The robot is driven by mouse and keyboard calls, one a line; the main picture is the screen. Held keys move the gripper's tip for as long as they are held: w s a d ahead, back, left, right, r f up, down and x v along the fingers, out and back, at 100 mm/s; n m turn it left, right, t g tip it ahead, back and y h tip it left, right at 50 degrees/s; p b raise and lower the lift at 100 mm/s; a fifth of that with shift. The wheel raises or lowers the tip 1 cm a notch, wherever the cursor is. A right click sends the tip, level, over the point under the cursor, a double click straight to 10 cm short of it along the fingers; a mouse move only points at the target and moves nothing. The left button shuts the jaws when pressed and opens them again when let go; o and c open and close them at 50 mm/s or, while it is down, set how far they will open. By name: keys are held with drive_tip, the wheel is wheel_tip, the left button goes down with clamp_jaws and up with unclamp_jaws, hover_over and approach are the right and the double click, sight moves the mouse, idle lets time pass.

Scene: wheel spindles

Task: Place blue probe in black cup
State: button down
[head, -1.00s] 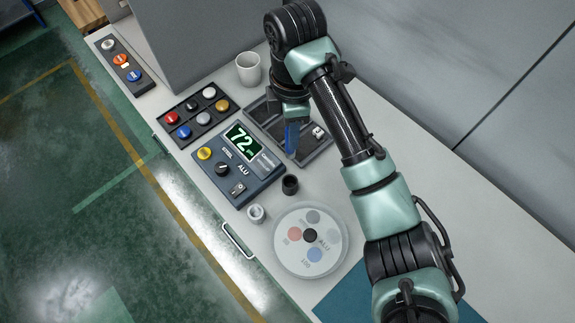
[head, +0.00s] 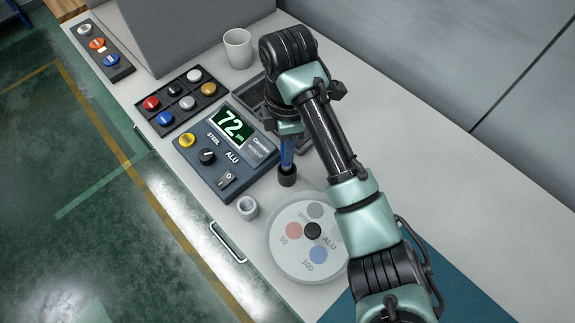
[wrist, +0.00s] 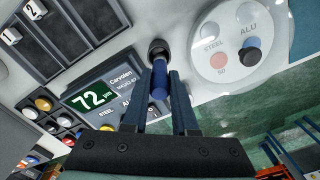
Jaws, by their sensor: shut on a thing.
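The blue probe (head: 287,152) is held upright in my gripper (wrist: 160,76); in the wrist view its blue body (wrist: 159,82) lies between the two dark fingers. The small black cup (head: 287,177) stands on the bench, right of the meter and above the round disc. The probe's lower end meets the cup's mouth in the head view. In the wrist view the cup (wrist: 158,46) also lines up with the probe's far end. I cannot tell how deep the tip is. My wrist hides the probe's top in the head view.
A meter reading 72 (head: 225,150) stands close left of the cup. A small grey cup (head: 247,208) and a round disc (head: 290,262) are nearby. A button tray (head: 180,103), a dark compartment tray (wrist: 60,40) and a white mug (head: 237,48) stand farther off.

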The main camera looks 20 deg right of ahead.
drive_tip(key=shift+w+f+p, duration=0.1)
drive_tip(key=shift+f+p, duration=0.2)
drive_tip(key=shift+f, duration=2.45)
drive_tip(key=shift+f, duration=0.15)
drive_tip(key=c, duration=0.7)
unclamp_jaws()
wheel_tip(320, 180, up, 12)
drive_tip(key=p, duration=0.3)
drive_tip(key=shift+r, duration=0.25)
